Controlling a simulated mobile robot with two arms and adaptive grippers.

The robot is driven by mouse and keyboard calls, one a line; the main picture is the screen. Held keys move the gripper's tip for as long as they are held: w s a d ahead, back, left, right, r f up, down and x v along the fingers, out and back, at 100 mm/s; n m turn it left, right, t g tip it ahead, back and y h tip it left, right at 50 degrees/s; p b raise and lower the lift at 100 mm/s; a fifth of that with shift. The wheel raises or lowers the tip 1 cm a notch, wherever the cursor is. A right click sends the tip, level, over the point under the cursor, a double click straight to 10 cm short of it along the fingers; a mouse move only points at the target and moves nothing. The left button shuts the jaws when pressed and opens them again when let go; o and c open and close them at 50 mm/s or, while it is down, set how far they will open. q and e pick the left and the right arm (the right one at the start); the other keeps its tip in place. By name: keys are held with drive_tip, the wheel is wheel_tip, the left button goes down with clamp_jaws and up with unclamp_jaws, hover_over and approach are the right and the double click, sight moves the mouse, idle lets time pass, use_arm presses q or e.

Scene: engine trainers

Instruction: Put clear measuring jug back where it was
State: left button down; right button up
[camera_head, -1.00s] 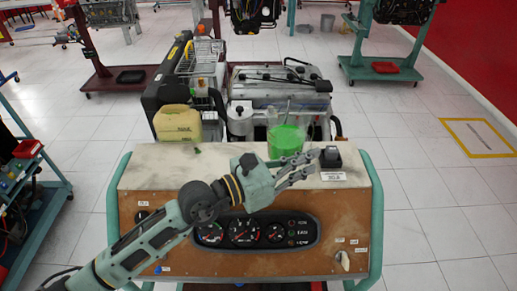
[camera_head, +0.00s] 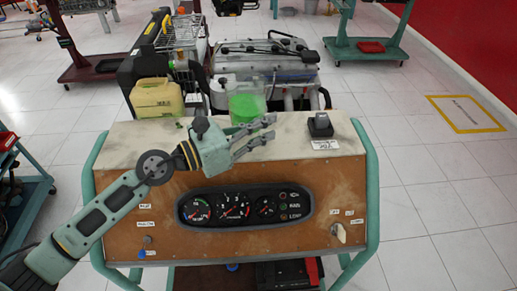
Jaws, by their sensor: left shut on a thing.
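The clear measuring jug (camera_head: 246,103) holds bright green liquid. It is at the far edge of the trainer's pale top (camera_head: 284,143), in front of the engine. My left gripper (camera_head: 266,129) reaches from the left across the top, on the near side of the jug. It is shut on the jug, its fingers pointing right and partly covering the jug's lower part. The exact grip and whether the jug's base touches the top cannot be made out. My right gripper is not in view.
A yellow canister (camera_head: 157,98) stands left of the jug. A small black switch box (camera_head: 320,125) sits on the right of the top. The engine (camera_head: 265,65) is behind. The gauge panel (camera_head: 243,207) faces me. The top between jug and switch box is clear.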

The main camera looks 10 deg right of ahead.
use_arm(q)
drive_tip(key=shift+w+a+f, duration=0.3)
drive_tip(key=shift+w+a, duration=0.05)
drive_tip(key=shift+a, duration=0.1)
drive_tip(key=shift+f, duration=1.85)
drive_tip(key=shift+f+b, duration=0.15)
drive_tip(key=shift+b, duration=0.2)
drive_tip(key=c, duration=1.9)
unclamp_jaws()
drive_tip(key=shift+s, duration=0.1)
